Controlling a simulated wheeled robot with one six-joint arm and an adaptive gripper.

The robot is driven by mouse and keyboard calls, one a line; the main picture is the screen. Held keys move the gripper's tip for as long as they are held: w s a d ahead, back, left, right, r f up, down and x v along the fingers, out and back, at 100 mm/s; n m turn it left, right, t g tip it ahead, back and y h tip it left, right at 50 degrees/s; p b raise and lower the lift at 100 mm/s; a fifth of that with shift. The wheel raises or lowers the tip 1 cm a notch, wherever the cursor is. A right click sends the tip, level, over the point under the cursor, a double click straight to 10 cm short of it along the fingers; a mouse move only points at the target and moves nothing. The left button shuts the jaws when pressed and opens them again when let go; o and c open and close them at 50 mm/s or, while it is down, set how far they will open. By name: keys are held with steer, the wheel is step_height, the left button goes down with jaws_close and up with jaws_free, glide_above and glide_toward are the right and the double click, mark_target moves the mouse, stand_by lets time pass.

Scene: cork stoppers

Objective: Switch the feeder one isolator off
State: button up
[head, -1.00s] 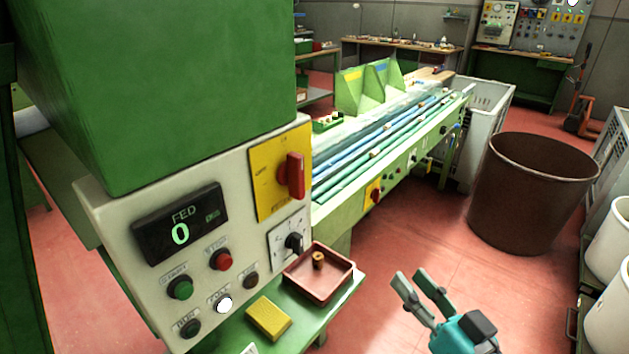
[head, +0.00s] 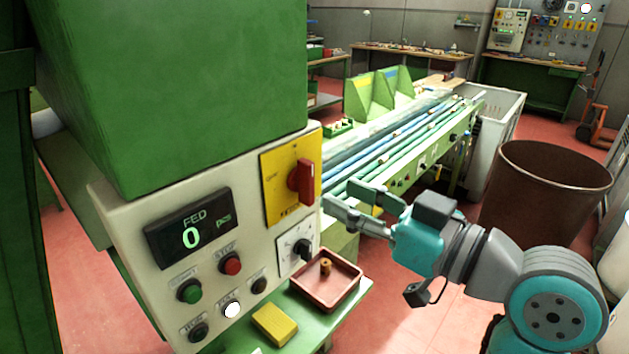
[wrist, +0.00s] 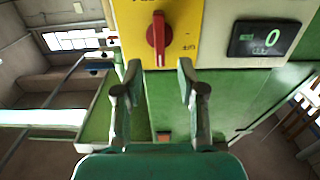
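The isolator is a red rotary handle (head: 304,182) on a yellow plate (head: 275,190) at the right edge of the pale control panel. The handle stands about upright on the plate; the plate's lettering is too small to read. In the wrist view the red handle (wrist: 158,38) is centred ahead, just beyond my fingertips. My gripper (head: 342,197) is open and empty, to the right of the handle in the head view. In the wrist view its two fingers (wrist: 158,74) are apart, one either side of the handle's line, and no contact shows.
The panel also holds a display (head: 188,228) reading FED 0, several push buttons and a black selector knob (head: 302,249). Below are a red-brown tray (head: 335,295) with a cork and a yellow block (head: 273,323). A brown bin (head: 545,195) stands to the right.

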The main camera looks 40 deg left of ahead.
mark_target(312, 181)
steer(key=a, duration=0.6)
steer(key=shift+w+a, duration=0.25)
steer(key=shift+w, duration=0.05)
jaws_close()
